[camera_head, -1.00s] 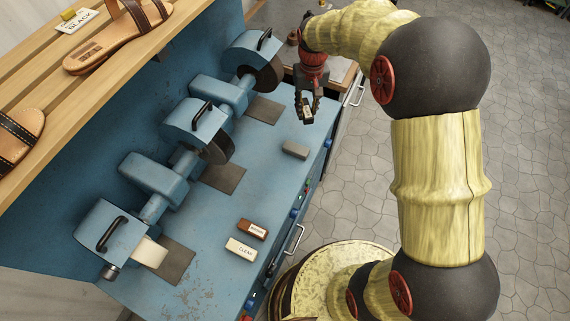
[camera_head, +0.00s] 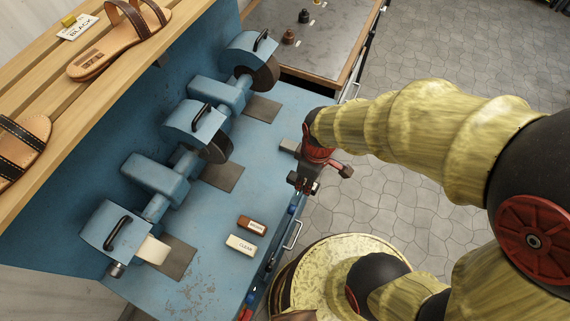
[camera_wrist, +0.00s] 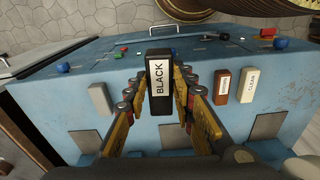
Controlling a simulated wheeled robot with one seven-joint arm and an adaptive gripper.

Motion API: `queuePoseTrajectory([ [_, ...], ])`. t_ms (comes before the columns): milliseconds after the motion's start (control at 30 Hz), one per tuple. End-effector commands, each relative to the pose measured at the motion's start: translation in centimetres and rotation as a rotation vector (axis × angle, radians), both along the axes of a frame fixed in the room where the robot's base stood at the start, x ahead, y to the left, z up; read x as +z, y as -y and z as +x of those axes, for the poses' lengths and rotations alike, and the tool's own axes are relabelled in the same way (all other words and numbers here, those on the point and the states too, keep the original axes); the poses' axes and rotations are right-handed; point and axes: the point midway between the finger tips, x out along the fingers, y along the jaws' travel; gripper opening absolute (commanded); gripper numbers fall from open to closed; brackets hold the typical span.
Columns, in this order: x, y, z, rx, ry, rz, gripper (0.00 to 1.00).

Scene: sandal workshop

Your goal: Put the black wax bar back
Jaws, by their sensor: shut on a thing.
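The black wax bar (camera_wrist: 161,88), with a white "BLACK" label, stands on end between my fingers in the wrist view. My gripper (camera_wrist: 158,106) is shut on it. A brown wax bar (camera_head: 252,225) and a cream "CLEAR" bar (camera_head: 242,245) lie side by side on the bench. A grey bar (camera_wrist: 99,98) lies apart from them; bare bench shows between it and the brown bar.
Blue grinding machines (camera_head: 195,130) with wheels and dark pads (camera_head: 222,177) line the back of the bench. Coloured buttons and a handle (camera_head: 292,234) are on its front. Sandals (camera_head: 120,40) lie on a slatted wooden shelf above. A grey-topped cabinet (camera_head: 310,50) stands beyond.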

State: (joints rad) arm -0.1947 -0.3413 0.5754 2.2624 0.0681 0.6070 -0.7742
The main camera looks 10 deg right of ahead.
Motion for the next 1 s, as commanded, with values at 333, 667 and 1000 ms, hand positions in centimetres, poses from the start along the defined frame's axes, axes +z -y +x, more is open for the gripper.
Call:
queuePoseTrajectory([
  [333,-1.0,-0.5,2.4,0.073,0.003,0.008,0.00],
  [667,-4.1,-1.9,9.3,0.073,0.003,0.007,0.00],
  [1000,-8.9,-2.8,13.3,0.072,0.004,0.007,0.00],
])
